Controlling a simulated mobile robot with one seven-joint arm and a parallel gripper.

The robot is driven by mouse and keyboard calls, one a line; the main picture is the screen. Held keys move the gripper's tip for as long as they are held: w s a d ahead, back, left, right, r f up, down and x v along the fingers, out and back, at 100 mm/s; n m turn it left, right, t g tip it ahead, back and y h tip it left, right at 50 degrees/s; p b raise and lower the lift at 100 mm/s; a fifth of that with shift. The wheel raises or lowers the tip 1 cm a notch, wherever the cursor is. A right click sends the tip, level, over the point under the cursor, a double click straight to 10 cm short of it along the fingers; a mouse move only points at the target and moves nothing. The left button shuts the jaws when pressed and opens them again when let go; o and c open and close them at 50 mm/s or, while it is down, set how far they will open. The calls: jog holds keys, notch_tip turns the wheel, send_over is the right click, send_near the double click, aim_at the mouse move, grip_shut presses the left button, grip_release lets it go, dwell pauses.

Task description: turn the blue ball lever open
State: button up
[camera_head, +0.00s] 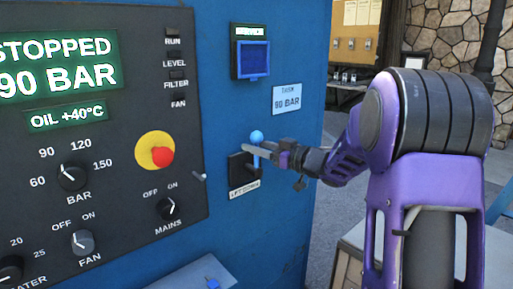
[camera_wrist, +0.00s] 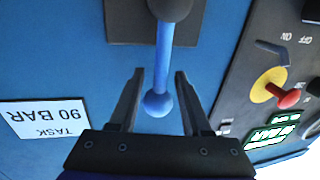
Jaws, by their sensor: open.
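The blue ball lever (camera_head: 257,137) sticks up from a black mount (camera_head: 240,170) on the blue cabinet, above a small label plate. In the wrist view the lever's blue rod and ball (camera_wrist: 158,104) lie between my two fingers, with a gap on each side. My gripper (camera_wrist: 155,80) is open around the lever and does not visibly touch it. In the head view my gripper (camera_head: 262,150) reaches the lever from the right, and its fingers partly cover the rod.
The black control panel (camera_head: 120,200) with knobs, a red stop button (camera_head: 162,156) and displays reading STOPPED and 90 BAR is left of the lever. A blue-framed box (camera_head: 252,60) and a 90 BAR plate (camera_head: 287,98) sit above it. A grey-blue ledge (camera_head: 190,275) juts out below.

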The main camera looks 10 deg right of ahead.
grip_shut()
jog(key=shift+w+r, duration=0.1)
jog(key=shift+r, duration=0.1)
dwell(1.3)
